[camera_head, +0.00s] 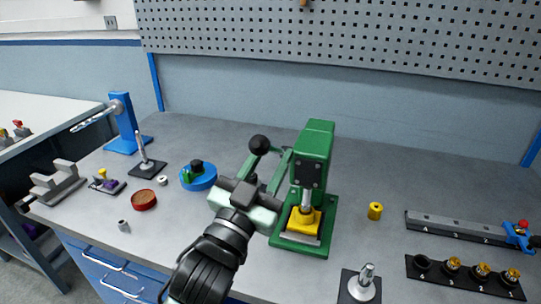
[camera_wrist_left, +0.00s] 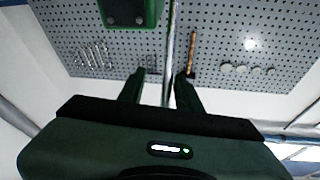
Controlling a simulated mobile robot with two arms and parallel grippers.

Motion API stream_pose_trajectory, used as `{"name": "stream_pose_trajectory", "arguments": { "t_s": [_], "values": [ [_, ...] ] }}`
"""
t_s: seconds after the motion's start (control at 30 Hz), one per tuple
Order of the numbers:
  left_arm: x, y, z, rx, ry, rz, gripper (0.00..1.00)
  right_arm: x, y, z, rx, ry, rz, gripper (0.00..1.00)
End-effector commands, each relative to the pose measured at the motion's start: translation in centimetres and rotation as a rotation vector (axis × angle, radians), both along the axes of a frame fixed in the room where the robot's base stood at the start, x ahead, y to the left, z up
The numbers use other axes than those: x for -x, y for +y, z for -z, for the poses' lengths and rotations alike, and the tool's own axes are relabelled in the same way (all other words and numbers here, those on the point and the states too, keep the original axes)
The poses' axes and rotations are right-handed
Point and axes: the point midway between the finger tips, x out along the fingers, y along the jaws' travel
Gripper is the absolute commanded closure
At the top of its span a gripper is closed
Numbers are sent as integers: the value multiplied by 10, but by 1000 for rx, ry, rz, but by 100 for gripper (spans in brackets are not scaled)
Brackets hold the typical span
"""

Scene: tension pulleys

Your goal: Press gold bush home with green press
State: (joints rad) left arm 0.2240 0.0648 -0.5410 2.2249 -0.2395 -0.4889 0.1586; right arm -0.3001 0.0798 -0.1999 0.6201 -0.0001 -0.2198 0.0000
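The green press (camera_head: 316,155) stands on the table with its black-knobbed lever (camera_head: 259,145) to the left. Its bright ram (camera_head: 306,198) reaches down to a yellow block (camera_head: 304,220) on the press base. A gold bush at the ram's foot cannot be told apart from the yellow block. My left gripper (camera_head: 250,182) is left of the press, close to the lever. In the left wrist view my left gripper (camera_wrist_left: 160,80) has its fingers apart, with a bright rod (camera_wrist_left: 168,45) between them; contact is not clear. My right gripper is not in view.
A yellow cylinder (camera_head: 375,211) stands right of the press. A black rack (camera_head: 466,276) with several gold-topped parts and a grey numbered rail (camera_head: 460,228) lie farther right. A metal post on a dark plate (camera_head: 361,287) is in front. A blue round fixture (camera_head: 198,176) and red dish (camera_head: 144,200) are left.

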Motion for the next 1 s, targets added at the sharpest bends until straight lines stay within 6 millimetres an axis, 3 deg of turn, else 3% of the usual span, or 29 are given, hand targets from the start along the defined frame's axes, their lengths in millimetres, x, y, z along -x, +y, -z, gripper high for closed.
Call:
{"name": "stream_pose_trajectory", "arguments": {
  "t_s": [0.23, 0.7, 1.0],
  "values": [
    [6, 4, 2, 2, -4, -1, 66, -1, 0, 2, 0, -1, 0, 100],
    [63, 30, 26, 0, -1, 0, 66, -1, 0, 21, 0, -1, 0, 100],
    [66, 32, 26, 0, -2, 0, 66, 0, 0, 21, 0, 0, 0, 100]
  ]
}}
